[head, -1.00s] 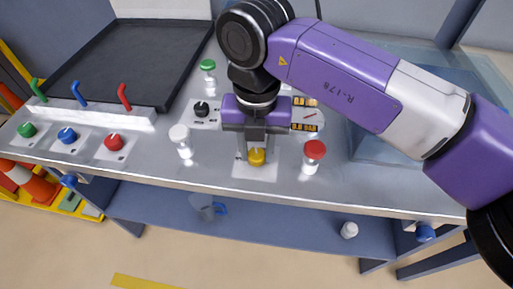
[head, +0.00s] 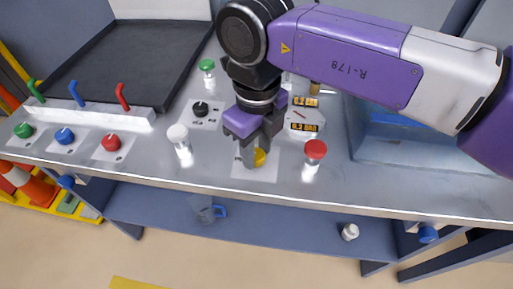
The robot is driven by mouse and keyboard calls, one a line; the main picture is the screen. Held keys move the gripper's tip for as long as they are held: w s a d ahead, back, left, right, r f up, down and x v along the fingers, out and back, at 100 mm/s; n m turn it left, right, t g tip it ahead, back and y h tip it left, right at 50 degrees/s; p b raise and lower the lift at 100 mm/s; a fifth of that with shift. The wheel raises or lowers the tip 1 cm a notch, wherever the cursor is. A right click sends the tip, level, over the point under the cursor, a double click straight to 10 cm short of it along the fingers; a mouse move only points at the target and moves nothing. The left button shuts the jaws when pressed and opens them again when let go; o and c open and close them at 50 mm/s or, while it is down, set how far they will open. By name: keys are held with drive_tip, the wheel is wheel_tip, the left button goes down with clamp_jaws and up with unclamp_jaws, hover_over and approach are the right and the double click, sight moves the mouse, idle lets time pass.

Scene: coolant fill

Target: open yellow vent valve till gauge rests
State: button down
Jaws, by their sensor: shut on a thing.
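The yellow vent valve (head: 260,157) is a small round knob on a pale plate near the front edge of the metal bench. My gripper (head: 250,158) points down over it, shut on the knob and turned at an angle. The fingers hide part of the knob. The gauge (head: 306,120) is a pale panel just behind and to the right, with two orange-lit readouts. The upper readout looks like 0.2 and the lower like 0.3 BAR, both small.
A white-capped bottle (head: 180,138) stands left of my gripper and a red-capped one (head: 315,152) right. A black knob (head: 200,108) and a green-capped bottle (head: 207,68) are behind. Red (head: 111,142), blue (head: 67,136) and green (head: 24,130) knobs line the left.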

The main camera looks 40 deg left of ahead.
sight(257, 154)
drive_tip(key=shift+r+n, duration=0.1)
drive_tip(key=shift+n, duration=1)
drive_tip(key=c, duration=1)
unclamp_jaws()
drive_tip(key=shift+o, duration=0.2)
wheel_tip(257, 154, up, 8)
drive_tip(key=shift+f, duration=0.1)
